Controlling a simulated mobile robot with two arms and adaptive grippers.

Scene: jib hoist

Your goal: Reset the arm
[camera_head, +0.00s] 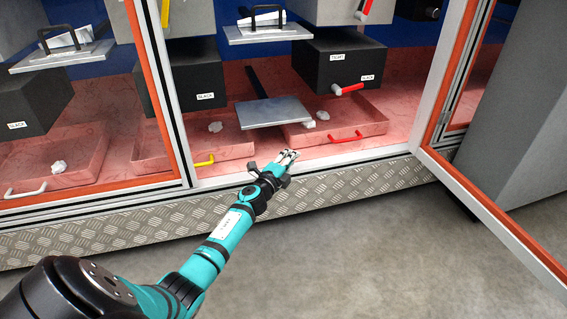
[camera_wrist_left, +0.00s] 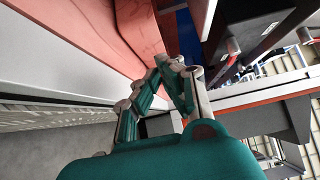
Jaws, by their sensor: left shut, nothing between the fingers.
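My left arm (camera_head: 226,232), teal and black, reaches from the lower left of the head view toward the open cabinet. Its left gripper (camera_head: 289,156) is shut and empty, at the cabinet's front sill. In the left wrist view the left gripper's fingers (camera_wrist_left: 172,66) meet at their tips with nothing between them. A flat metal plate (camera_head: 272,111) on a dark arm lies just beyond the gripper, apart from it. My right gripper is not in view.
Red trays (camera_head: 372,124) with red and yellow handles and white lumps line the cabinet floor. Black boxes (camera_head: 338,62) stand above them. An orange-edged glass door (camera_head: 490,214) stands open at the right. A diamond-plate step (camera_head: 120,236) runs along the front; grey floor (camera_head: 360,265) is clear.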

